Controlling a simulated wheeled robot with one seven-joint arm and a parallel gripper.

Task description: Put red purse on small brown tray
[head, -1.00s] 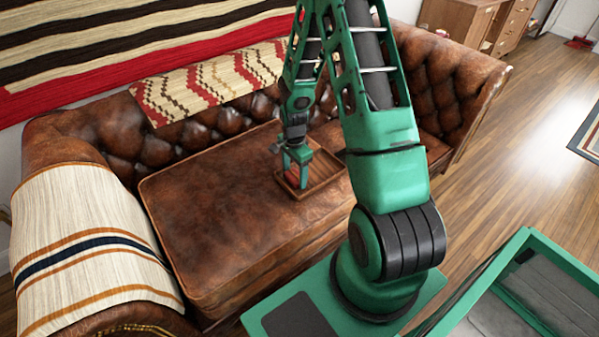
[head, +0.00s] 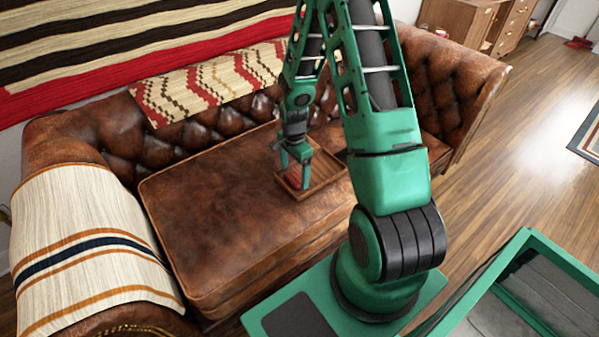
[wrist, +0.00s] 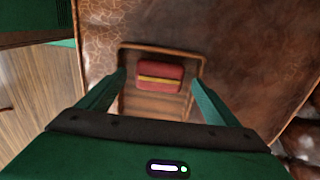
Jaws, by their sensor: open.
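The red purse (wrist: 160,76), with a yellow band across it, lies inside the small brown tray (wrist: 196,68) in the wrist view, near one end of it. The tray (head: 325,187) rests on the brown leather sofa seat in the head view. There the purse (head: 294,177) shows only as a bit of red between my fingers. My gripper (wrist: 161,88) is open and empty above the tray. Its two fingers stand apart on either side, and the purse lies between them in the wrist view, with clear space at both sides. My gripper (head: 295,183) partly hides the tray in the head view.
The sofa seat (head: 220,205) left of the tray is bare. The tufted backrest (head: 190,135) with a patterned cloth (head: 205,85) rises behind. A striped blanket (head: 85,240) covers the left armrest. Wooden floor (head: 510,130) lies to the right.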

